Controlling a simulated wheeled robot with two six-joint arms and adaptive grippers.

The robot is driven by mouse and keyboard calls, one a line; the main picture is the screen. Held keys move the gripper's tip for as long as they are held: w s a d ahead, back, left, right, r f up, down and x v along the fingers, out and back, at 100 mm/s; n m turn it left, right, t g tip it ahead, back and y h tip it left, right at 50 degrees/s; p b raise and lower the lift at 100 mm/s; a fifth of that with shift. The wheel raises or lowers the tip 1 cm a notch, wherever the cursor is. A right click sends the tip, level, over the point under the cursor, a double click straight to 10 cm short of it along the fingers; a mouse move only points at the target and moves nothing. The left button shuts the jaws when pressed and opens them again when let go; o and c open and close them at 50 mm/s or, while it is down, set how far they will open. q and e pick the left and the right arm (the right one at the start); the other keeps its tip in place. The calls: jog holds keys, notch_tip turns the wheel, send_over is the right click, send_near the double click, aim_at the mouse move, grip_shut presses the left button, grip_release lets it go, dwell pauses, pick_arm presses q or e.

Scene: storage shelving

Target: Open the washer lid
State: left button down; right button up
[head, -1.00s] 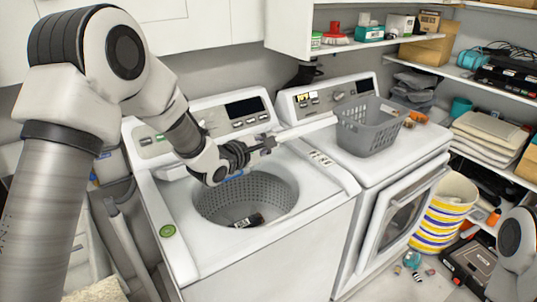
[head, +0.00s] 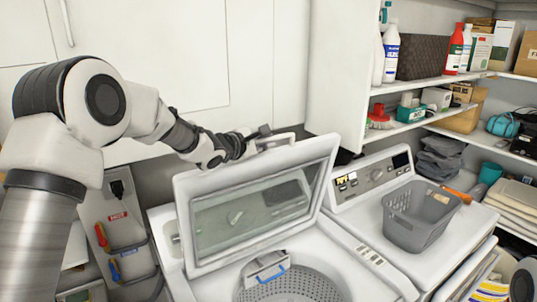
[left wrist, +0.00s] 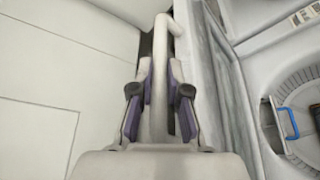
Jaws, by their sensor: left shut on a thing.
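The washer lid (head: 255,205) is a white frame with a glass pane. In the head view it stands raised at a steep angle behind the drum opening, hiding most of the washer's control panel. My left gripper (head: 259,139) is at the lid's top edge, shut on the white lid handle (head: 280,141). In the left wrist view the handle (left wrist: 160,85) runs between the two fingers of the gripper (left wrist: 160,92). The washer's drum (head: 290,285) is open below, with a blue-edged part at its rim. My right gripper is out of view.
A dryer with a grey basket (head: 418,215) on top stands to the right. White cabinets (head: 200,60) are close behind my left arm. Shelves with bottles and boxes (head: 480,52) fill the right side.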

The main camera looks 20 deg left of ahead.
pick_arm(q)
jog(key=shift+w+a, duration=0.8)
jog(key=shift+a, duration=0.2)
jog(key=c, duration=1.2)
grip_release()
jog(key=shift+o, duration=0.2)
jog(key=shift+r, duration=0.1)
jog(key=v, duration=1.1)
jog(key=shift+s, duration=0.35)
